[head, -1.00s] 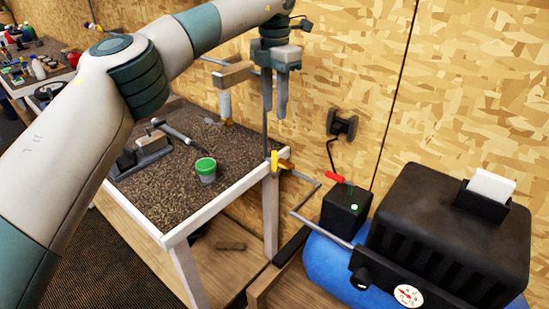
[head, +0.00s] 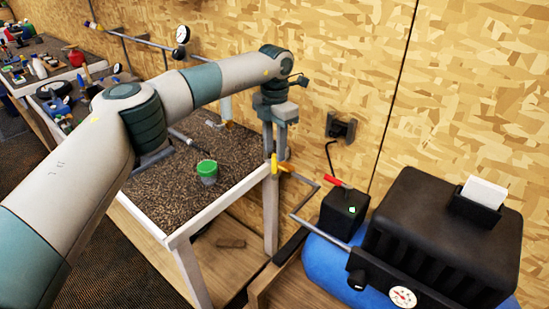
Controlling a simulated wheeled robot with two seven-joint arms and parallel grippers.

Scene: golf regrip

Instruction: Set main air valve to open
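A small valve with an upright yellow lever (head: 274,163) and a brass-coloured body (head: 285,169) sits on the grey air pipe (head: 305,178) by the near right corner of the workbench. My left gripper (head: 275,156) points down just above the yellow lever. Its two fingers are apart with a narrow gap, and the tips are at or just behind the lever's top; I cannot tell if they touch it. My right gripper is not in view.
The workbench (head: 228,193) holds a green-lidded cup (head: 207,171) near its right edge. The black compressor (head: 445,235) with blue tank (head: 325,265) and gauge (head: 403,297) stands at the right. A black wall socket (head: 341,127) and the wooden wall lie close behind the gripper.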

